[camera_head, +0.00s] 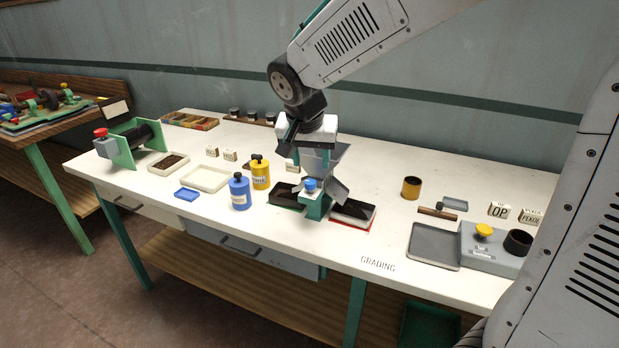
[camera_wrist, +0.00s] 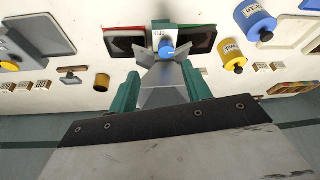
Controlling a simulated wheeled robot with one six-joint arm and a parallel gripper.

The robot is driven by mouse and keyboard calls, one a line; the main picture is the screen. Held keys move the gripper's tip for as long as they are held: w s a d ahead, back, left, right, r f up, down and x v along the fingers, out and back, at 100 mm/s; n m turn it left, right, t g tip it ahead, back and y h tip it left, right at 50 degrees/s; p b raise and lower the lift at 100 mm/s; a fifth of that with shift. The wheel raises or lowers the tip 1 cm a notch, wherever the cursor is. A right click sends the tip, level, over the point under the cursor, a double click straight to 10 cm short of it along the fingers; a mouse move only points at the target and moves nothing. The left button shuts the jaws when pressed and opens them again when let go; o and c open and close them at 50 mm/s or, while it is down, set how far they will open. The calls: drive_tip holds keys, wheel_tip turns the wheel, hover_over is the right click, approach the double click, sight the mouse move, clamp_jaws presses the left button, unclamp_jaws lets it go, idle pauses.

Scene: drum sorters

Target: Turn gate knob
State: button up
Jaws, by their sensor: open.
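The gate knob (camera_head: 310,184) is a small blue knob on the white-topped front of a green and grey drum sorter stand (camera_head: 315,208). It also shows in the wrist view (camera_wrist: 167,47), top centre, beyond the fingertips. Grey metal chute plates (camera_head: 342,192) spread beside and below it. My gripper (camera_head: 313,155) hangs just above and behind the knob, apart from it. In the wrist view its two green fingers (camera_wrist: 161,78) are spread with the grey sheet metal showing between them. Nothing is held. Part of the stand is hidden behind the chute plates.
Dark-filled trays (camera_head: 285,194) and (camera_head: 352,213) flank the stand. Yellow (camera_head: 261,174) and blue (camera_head: 240,193) canisters stand to its left. A brown cup (camera_head: 411,188) and a grey box with a yellow knob (camera_head: 484,231) stand right. The front middle of the table is clear.

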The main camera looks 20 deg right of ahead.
sight(310, 182)
drive_tip(key=x, duration=0.5)
drive_tip(key=w+x, duration=0.1)
drive_tip(key=x, duration=0.2)
drive_tip(key=shift+a+f, duration=0.15)
drive_tip(key=c, duration=1)
